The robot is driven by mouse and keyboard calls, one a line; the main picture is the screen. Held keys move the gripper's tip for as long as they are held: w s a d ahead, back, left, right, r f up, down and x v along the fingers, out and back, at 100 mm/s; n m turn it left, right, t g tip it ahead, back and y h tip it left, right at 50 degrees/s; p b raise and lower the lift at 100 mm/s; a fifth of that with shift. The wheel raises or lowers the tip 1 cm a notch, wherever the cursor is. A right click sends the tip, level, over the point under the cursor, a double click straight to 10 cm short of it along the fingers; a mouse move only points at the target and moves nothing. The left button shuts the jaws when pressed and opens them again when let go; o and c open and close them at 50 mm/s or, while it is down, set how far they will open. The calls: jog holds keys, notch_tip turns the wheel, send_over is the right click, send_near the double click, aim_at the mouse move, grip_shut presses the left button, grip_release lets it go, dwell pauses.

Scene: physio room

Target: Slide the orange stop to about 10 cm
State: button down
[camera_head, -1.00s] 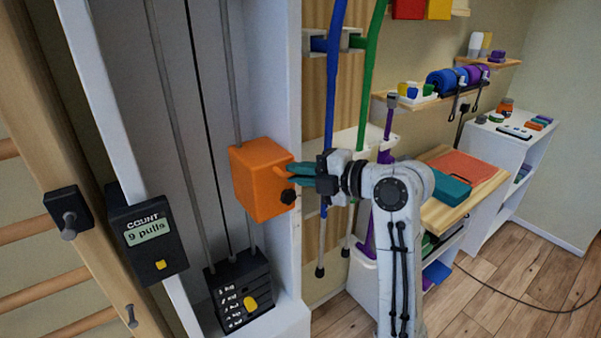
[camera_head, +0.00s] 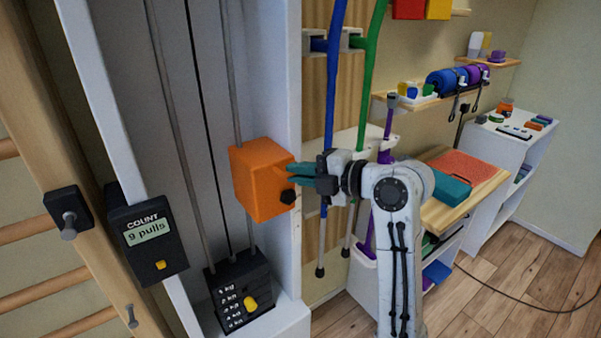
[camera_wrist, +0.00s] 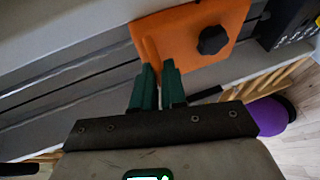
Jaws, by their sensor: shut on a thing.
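The orange stop (camera_head: 258,185) is a block on the grey vertical rod of the pulley frame, well above the weight stack, with a dark knob (camera_head: 288,197) at its right side. The exact grip is partly hidden by the fingers. No scale marks are legible to me.
A dark weight stack (camera_head: 242,295) with a yellow pin sits below the stop. A counter box (camera_head: 147,240) reading "9 pulls" is at the left. A wooden-topped bench (camera_head: 455,207) stands to the right.

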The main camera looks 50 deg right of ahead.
jog(key=shift+f, duration=0.15)
notch_tip(320, 180, down, 10)
jog(key=b, duration=0.8)
jog(key=shift+b, duration=0.35)
jog(key=c, duration=1.2)
grip_release()
jog(key=shift+s+r, duration=0.1)
jog(key=shift+r, duration=0.1)
